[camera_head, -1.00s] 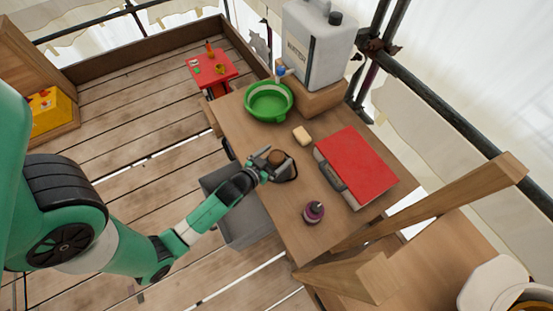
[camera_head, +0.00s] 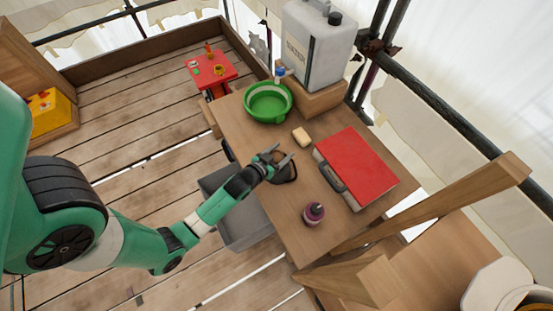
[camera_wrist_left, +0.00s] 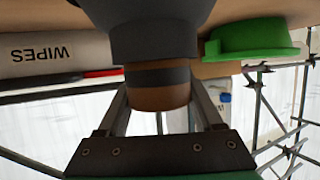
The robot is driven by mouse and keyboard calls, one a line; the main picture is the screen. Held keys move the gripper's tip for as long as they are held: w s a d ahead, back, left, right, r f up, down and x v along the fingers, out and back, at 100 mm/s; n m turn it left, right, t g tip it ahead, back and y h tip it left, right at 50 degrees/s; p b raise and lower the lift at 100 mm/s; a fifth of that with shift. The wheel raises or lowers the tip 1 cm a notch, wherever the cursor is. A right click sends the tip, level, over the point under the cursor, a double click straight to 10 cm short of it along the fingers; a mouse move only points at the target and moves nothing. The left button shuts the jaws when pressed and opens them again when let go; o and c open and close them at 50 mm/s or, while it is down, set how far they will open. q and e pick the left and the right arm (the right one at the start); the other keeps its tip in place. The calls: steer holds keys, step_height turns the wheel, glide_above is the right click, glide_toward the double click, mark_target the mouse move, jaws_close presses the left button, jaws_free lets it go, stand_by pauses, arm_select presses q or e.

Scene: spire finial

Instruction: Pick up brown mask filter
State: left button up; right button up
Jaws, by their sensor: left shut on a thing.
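My left gripper (camera_head: 277,160) is over the wooden table in the head view, its fingers at a dark mask (camera_head: 286,176). In the left wrist view the brown mask filter (camera_wrist_left: 158,98) is a short brown cylinder with a dark band, held between the two fingers of the gripper (camera_wrist_left: 160,105). The filter meets the dark mask body (camera_wrist_left: 160,35) above it in that view; I cannot tell whether the two are joined. In the head view the fingers largely hide the filter. My right gripper is not in view.
A white canister (camera_head: 315,48) stands on a wooden block at the back. A wooden beam (camera_head: 440,205) crosses the right side.

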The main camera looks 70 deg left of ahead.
arm_select(q)
steer(key=r, duration=0.1)
steer(key=r+p, duration=0.1)
steer(key=r, duration=0.1)
steer(key=r+p, duration=0.1)
steer(key=shift+s+d+r, duration=0.1)
steer(key=shift+s+r, duration=0.1)
steer(key=shift+s, duration=0.1)
steer(key=s+r+p, duration=0.1)
steer(key=r, duration=0.1)
steer(key=s+d+r+p, duration=0.1)
steer(key=s+r, duration=0.1)
steer(key=shift+s+r, duration=0.1)
steer(key=shift+s, duration=0.1)
steer(key=s+a+v, duration=0.1)
steer(key=v, duration=0.9)
steer(key=shift+s+a+r, duration=0.15)
steer(key=shift+a+r, duration=0.15)
steer(key=shift+r, duration=0.05)
